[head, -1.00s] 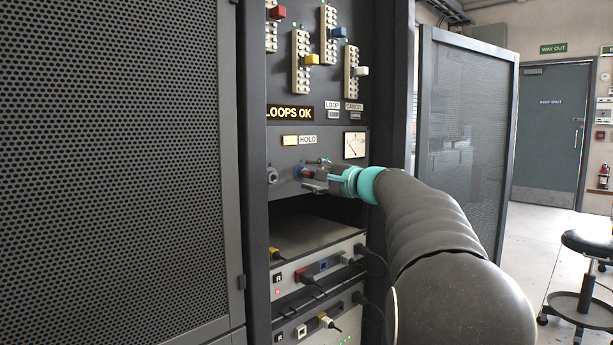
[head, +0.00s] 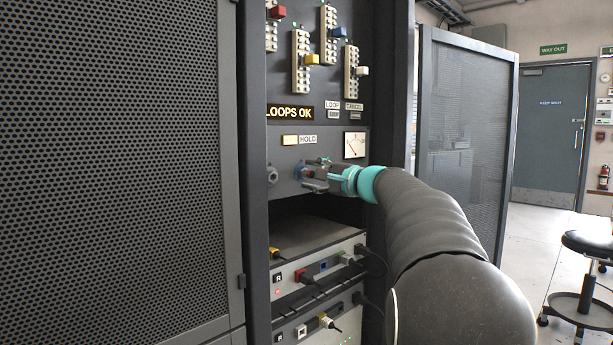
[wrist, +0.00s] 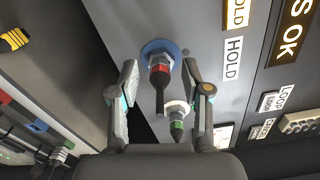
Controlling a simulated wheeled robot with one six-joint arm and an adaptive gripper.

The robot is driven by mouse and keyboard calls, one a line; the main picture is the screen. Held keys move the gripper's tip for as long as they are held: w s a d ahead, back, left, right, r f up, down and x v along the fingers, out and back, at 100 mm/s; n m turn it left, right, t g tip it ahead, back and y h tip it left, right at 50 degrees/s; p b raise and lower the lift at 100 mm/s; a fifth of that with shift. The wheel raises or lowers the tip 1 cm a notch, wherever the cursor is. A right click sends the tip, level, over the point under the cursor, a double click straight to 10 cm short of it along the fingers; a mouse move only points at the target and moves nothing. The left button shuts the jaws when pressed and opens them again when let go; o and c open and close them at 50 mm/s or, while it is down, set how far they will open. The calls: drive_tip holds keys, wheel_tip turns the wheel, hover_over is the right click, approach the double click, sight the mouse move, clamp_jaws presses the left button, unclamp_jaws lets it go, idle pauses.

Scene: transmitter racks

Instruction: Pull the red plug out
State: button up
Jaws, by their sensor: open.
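The blue ring shows in the head view (head: 299,171), while my gripper largely covers the plug there. My gripper (wrist: 161,74) is open, with one finger on each side of the plug in the wrist view and a visible gap on both sides. It reaches the panel from the right in the head view (head: 310,174).
A grey round socket (head: 271,175) lies left of the blue ring. Switch strips and a lit "LOOPS OK" sign (head: 289,113) are above. A perforated door (head: 120,150) stands left.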

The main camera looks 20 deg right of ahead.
drive_tip(key=shift+c, duration=0.3)
clamp_jaws()
drive_tip(key=shift+b+v, duration=1.3)
drive_tip(key=shift+v, duration=1.65)
